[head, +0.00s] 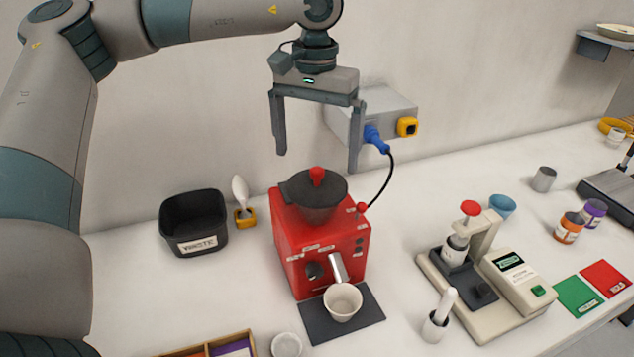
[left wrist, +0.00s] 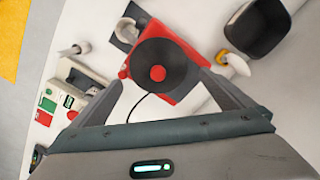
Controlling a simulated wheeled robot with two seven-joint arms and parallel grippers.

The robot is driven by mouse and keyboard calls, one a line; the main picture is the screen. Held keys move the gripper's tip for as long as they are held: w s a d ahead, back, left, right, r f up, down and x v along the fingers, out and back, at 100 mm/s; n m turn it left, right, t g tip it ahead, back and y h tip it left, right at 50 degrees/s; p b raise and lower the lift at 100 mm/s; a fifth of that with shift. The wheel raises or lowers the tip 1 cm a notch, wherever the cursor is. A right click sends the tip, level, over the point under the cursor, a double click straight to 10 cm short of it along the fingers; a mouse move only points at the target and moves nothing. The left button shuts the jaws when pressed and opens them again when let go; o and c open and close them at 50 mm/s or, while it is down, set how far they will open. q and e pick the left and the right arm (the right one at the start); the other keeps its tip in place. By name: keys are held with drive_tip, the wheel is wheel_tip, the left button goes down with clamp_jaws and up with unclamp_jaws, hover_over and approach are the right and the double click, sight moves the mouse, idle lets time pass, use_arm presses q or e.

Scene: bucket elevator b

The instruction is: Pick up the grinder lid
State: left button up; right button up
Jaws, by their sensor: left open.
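The grinder lid (head: 297,185) is a dark round disc with a red knob (head: 317,176) on top. It sits on the hopper of the red grinder (head: 338,250). In the left wrist view the lid (left wrist: 174,56) shows from above, with its red knob (left wrist: 158,73) in the middle. My left gripper (head: 318,160) is open and empty, pointing down above the lid. In the left wrist view its two fingers spread to either side of the lid, apart from it. My right gripper is not in view.
A black waste bin (head: 194,222) and a white spoon in a yellow holder (head: 244,217) stand left of the grinder. A white cup (head: 342,302) stands before it on a dark mat. A blue plug with a black cable (head: 376,140) is behind. A press machine (head: 485,280) stands right.

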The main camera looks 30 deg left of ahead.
sight(317, 169)
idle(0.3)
use_arm(q)
drive_tip(key=shift+s+d+f+p, duration=0.1)
drive_tip(key=shift+f+p, duration=0.7)
wheel_tip(317, 169, down, 3)
drive_tip(key=shift+d+r+p, duration=0.1)
drive_tip(key=shift+p, duration=0.5)
drive_tip(key=shift+f, duration=0.4)
drive_tip(key=shift+c, duration=0.3)
drive_tip(key=c, duration=0.8)
